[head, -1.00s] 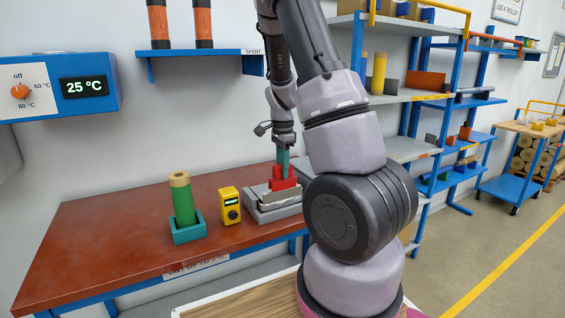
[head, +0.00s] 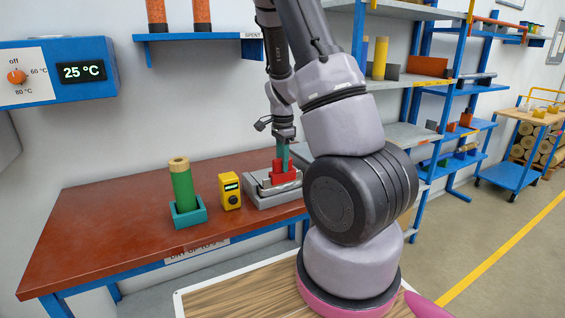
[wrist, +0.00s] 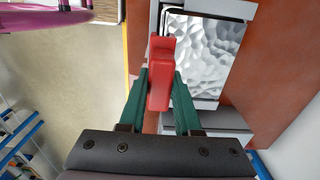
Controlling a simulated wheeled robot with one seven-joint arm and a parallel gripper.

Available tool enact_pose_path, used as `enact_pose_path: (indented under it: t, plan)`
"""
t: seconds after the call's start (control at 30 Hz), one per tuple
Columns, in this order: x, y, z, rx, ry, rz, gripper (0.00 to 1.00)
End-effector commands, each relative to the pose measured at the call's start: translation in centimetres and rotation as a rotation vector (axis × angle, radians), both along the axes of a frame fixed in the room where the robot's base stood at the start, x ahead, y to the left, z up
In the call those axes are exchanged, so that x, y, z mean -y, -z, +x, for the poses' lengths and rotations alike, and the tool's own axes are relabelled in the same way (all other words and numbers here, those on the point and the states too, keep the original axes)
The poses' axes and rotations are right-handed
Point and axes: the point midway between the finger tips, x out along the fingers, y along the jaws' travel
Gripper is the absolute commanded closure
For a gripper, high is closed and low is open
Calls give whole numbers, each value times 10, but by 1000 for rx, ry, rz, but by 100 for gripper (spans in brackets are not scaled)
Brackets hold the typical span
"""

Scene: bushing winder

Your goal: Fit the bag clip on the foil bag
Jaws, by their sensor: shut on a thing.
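My gripper (wrist: 161,92) has green fingers shut on the red bag clip (wrist: 160,75), which points ahead of the fingertips. The silver, crinkled foil bag (wrist: 203,60) lies flat in a grey tray at the upper right of the wrist view. The clip overlaps the bag's left edge there; I cannot tell whether it touches or grips the bag. In the head view the gripper (head: 283,157) points down above the tray, with the red clip (head: 285,174) low over the bag. Much of the bag is hidden there by the clip and my arm.
The grey tray (head: 262,201) stands near the right end of the red bench (head: 110,225). Left of it stand a yellow device (head: 230,192) and a green cylinder (head: 182,187) in a teal holder. Shelving (head: 400,133) rises behind on the right. The bench's left part is clear.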

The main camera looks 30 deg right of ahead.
Motion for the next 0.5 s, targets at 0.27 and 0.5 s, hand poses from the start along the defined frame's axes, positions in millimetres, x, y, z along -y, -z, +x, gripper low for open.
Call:
enact_pose_path:
  t: [0.27,0.5]
  plan:
    - [0,4,0,0,0,0,100]
    - [0,7,0,0,0,0,100]
